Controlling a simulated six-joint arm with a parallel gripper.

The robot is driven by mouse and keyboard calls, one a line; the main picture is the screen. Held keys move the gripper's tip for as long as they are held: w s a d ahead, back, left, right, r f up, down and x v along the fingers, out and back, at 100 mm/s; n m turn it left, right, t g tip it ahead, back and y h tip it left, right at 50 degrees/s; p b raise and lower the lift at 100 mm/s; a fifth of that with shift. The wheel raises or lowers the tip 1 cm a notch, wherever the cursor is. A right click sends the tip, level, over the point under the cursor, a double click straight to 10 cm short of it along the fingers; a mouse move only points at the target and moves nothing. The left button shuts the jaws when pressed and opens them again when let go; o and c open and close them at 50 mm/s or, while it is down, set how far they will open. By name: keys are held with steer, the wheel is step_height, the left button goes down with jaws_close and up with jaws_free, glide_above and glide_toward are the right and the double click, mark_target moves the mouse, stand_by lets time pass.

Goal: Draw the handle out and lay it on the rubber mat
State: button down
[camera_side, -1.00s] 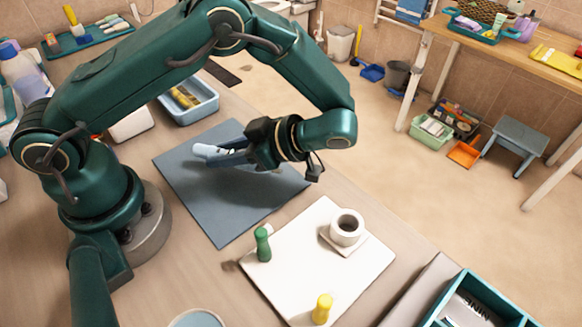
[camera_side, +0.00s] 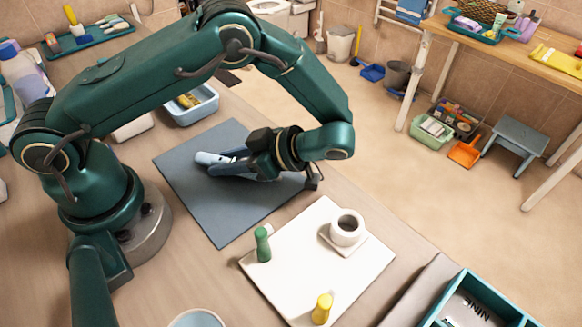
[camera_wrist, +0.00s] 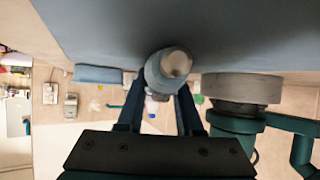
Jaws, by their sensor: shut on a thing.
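A light blue handle (camera_side: 208,158) lies roughly level in my gripper (camera_side: 228,167), low over the dark grey rubber mat (camera_side: 200,205). My gripper is shut on it. In the wrist view the handle (camera_wrist: 168,70) shows its pale round end between my two dark fingers, right by the mat's surface (camera_wrist: 110,30). I cannot tell whether the handle touches the mat. A white holder (camera_side: 347,229) with a dark round opening stands on a white board (camera_side: 310,262), and no handle shows in the opening.
A green handle-like piece (camera_side: 263,244) and a yellow one (camera_side: 322,309) stand upright on the white board. A blue tub (camera_side: 190,110) with yellow contents is behind the mat. A teal crate (camera_side: 478,305) is at the lower right. The mat's front part is clear.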

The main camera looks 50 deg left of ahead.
steer(key=shift+c, duration=2.4)
jaws_free()
steer(key=shift+v, duration=2.6)
